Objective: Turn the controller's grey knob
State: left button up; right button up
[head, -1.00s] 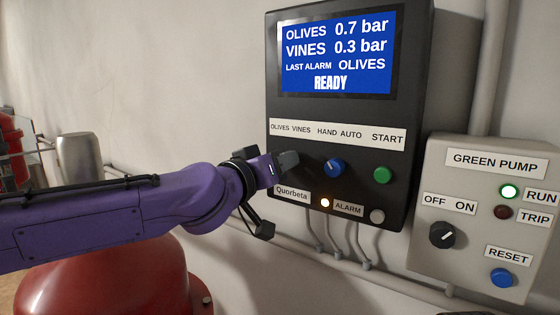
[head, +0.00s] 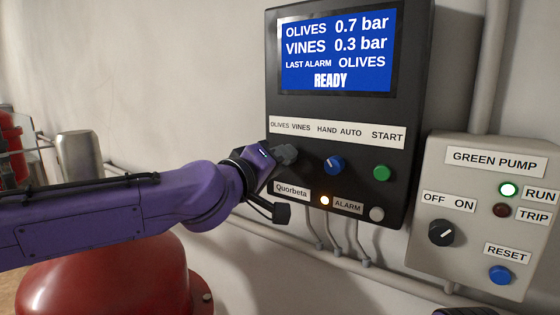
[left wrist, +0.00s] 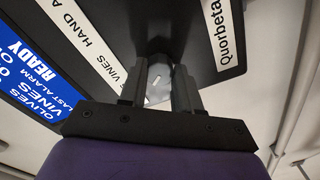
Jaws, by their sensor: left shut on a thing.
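The controller (head: 345,115) is a dark wall box with a blue screen reading READY. My left gripper (head: 285,155) is at its lower left, under the OLIVES VINES label. It is shut on the grey knob, which the fingers hide in the head view. In the left wrist view the grey knob (left wrist: 158,84) shows between the two fingers (left wrist: 159,92), with a short white mark on its face. The screen (head: 337,52) shows OLIVES 0.7 bar, VINES 0.3 bar and LAST ALARM OLIVES. My right gripper is not in view.
A blue knob (head: 333,165) and a green button (head: 381,173) sit right of my gripper. Below are a lit alarm lamp (head: 324,200) and a pale button (head: 376,214). The green pump box (head: 480,210) stands to the right. A red tank (head: 110,280) is beneath my arm.

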pick_arm(q)
jog(key=shift+f, duration=0.1)
jog(key=o, duration=1.1)
jog(key=shift+c, duration=0.2)
jog(key=b+v, duration=0.1)
jog(key=v, duration=0.9)
jog(key=shift+s+b, duration=0.2)
jog(key=shift+b, duration=0.15)
jog(key=shift+a, duration=0.1)
